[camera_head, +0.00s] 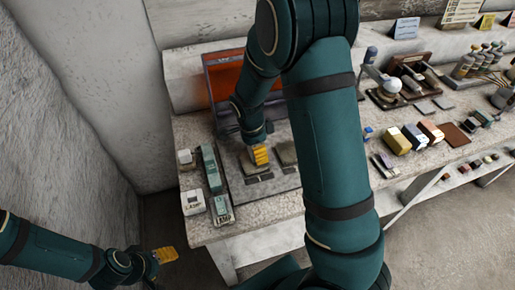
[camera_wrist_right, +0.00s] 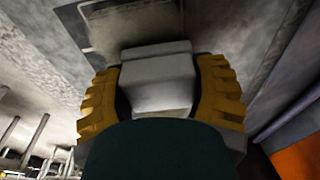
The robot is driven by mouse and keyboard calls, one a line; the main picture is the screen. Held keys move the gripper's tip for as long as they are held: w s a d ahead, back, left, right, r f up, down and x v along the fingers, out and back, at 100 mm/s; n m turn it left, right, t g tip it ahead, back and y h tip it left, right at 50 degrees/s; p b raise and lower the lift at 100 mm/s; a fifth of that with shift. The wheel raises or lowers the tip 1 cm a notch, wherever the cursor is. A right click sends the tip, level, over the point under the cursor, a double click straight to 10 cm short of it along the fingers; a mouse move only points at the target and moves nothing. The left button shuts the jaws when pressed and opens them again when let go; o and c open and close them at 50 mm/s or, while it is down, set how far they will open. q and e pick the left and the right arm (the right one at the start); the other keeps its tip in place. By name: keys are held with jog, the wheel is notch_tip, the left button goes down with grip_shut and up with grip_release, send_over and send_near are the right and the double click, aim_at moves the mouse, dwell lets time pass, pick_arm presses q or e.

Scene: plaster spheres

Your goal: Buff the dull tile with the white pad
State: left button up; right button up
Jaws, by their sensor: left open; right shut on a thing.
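My right gripper (camera_head: 259,156) has yellow fingers and points down over a dark board (camera_head: 236,190) on the bench. In the right wrist view its fingers (camera_wrist_right: 160,98) are shut on both sides of a white block, the white pad (camera_wrist_right: 157,82). In the head view the gripper mostly hides the pad. A grey tile (camera_head: 286,152) lies on the board to the right of the gripper. Another grey tile is partly hidden at the gripper, and I cannot tell which is dull or whether the pad touches it. My left gripper (camera_head: 164,255) is open and empty, low at the left, off the bench.
Green blocks (camera_head: 211,168) and a white box (camera_head: 193,202) stand left of the board. An orange panel (camera_head: 224,80) stands behind it. My right arm hides the bench's middle. Coloured boxes (camera_head: 415,137) and a stand with a white ball (camera_head: 391,87) are at the right.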

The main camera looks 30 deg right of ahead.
jog(key=shift+f, duration=0.2)
jog(key=shift+w, duration=0.1)
jog(key=shift+w+d+r, duration=0.1)
jog(key=shift+w, duration=0.25)
jog(key=shift+w+d, duration=0.1)
jog(key=shift+w, duration=0.3)
jog(key=shift+s+a, duration=0.2)
jog(key=shift+s, duration=0.6)
jog(key=shift+s+a+p, duration=0.2)
jog(key=shift+s+p, duration=0.15)
jog(key=shift+s, duration=0.6)
jog(key=shift+w+d, duration=0.2)
jog(key=shift+w, duration=0.7)
jog(key=shift+w+d, duration=0.2)
jog(key=shift+w, duration=0.7)
jog(key=shift+s, duration=0.15)
